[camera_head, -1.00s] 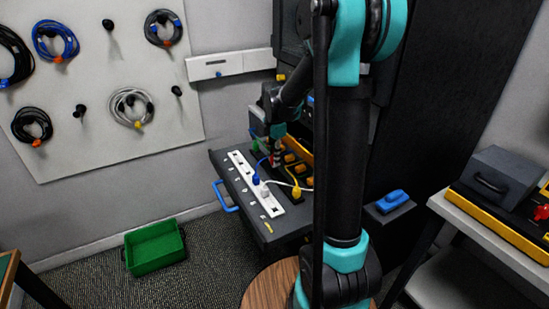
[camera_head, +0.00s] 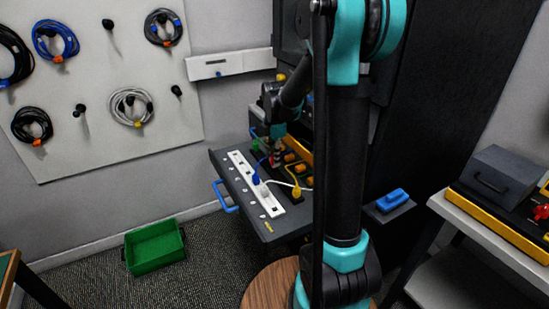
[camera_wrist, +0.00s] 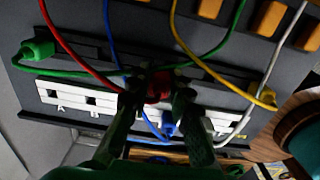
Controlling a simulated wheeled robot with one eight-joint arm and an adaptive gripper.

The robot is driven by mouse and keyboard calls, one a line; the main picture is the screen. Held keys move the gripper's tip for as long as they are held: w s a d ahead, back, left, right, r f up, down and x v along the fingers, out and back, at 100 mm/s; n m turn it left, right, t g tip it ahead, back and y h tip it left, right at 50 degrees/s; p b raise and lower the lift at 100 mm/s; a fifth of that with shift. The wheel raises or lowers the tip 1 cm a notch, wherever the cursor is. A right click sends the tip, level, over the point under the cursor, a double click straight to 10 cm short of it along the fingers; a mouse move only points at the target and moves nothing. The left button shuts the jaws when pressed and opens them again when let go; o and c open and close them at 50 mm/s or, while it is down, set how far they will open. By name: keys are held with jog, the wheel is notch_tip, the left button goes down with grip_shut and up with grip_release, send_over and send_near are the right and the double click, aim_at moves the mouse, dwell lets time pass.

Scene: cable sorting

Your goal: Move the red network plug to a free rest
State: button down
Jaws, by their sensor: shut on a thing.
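My gripper (camera_wrist: 158,96) is shut on the red plug (camera_wrist: 158,85), seen between the fingertips in the wrist view. Its red cable (camera_wrist: 75,66) runs to the upper left. In the head view my gripper (camera_head: 275,148) is over the grey shelf, with the red plug (camera_head: 275,158) small below it. A dark rail (camera_wrist: 85,48) lies behind the white socket strip (camera_wrist: 62,97). A green plug (camera_wrist: 37,49) lies at the rail's left end and a yellow plug (camera_wrist: 265,97) at its right end. My fingers hide the rail's middle. I cannot tell whether the red plug touches it.
A blue plug (camera_wrist: 168,128) is at the white strip, and loose blue, green, yellow and white cables cross around my gripper. Orange blocks (camera_wrist: 268,18) stand behind the rail. A green bin (camera_head: 154,248) is on the floor, left of the shelf's blue handle (camera_head: 226,197).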

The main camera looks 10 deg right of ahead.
jog(key=shift+f, duration=1.35)
dwell(1.4)
jog(key=c, duration=1.3)
grip_release()
jog(key=o, duration=0.5)
jog(key=shift+r, duration=0.1)
jog(key=shift+r, duration=3.45)
jog(key=shift+s, duration=0.1)
